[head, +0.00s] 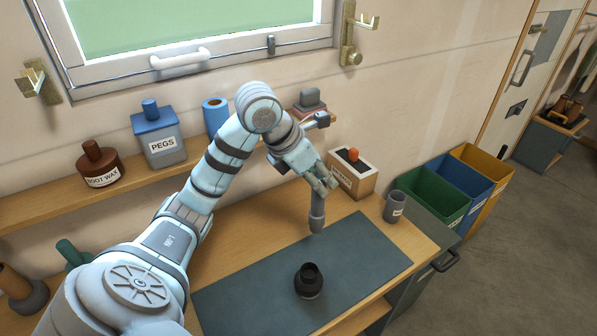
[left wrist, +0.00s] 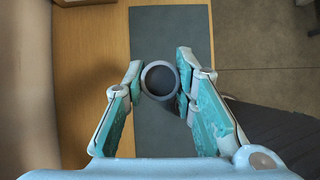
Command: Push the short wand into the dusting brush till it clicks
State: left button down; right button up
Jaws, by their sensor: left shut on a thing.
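My left gripper (head: 322,186) is shut on the short wand (head: 317,214), a grey tube that hangs roughly upright below the fingers. In the left wrist view the wand's round open end (left wrist: 160,64) shows between the fingertips of my left gripper (left wrist: 160,82). The dusting brush (head: 308,281), a dark round piece with a narrower neck pointing up, stands on the dark mat (head: 240,295). The wand is apart from the brush, farther back and slightly right of it in the head view. I cannot make out the brush in the left wrist view. My right gripper is not in view.
The mat lies on a wooden bench (head: 405,235). A grey cup (head: 395,206) and a labelled box (head: 352,172) stand at its right. A wall shelf (head: 50,209) with jars runs behind my arm. Green, blue and yellow bins stand beyond. The mat around the brush is clear.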

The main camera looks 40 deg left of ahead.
pick_arm(q)
jog(key=s+d+r+m+h, duration=0.1)
jog(key=s+d+r+m, duration=0.1)
jog(key=s+d+r, duration=0.35)
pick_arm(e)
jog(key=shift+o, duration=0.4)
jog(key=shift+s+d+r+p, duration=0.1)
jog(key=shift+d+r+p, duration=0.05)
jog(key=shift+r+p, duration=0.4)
pick_arm(q)
notch_tip(320, 180, down, 9)
jog(key=s+a+b, duration=0.1)
jog(key=b, duration=0.7)
jog(key=shift+s+a+f+m+g, duration=0.2)
jog(key=shift+s+a+m+g, duration=0.1)
jog(key=shift+g, duration=0.1)
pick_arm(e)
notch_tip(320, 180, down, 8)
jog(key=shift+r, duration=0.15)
pick_arm(q)
jog(key=shift+f+b, duration=2.1)
jog(key=shift+f, duration=0.05)
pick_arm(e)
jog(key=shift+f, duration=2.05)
pick_arm(q)
jog(key=c, duration=1.2)
grip_release()
jog(key=shift+r, duration=0.1)
jog(key=v, duration=0.8)
jog(key=shift+a, duration=0.1)
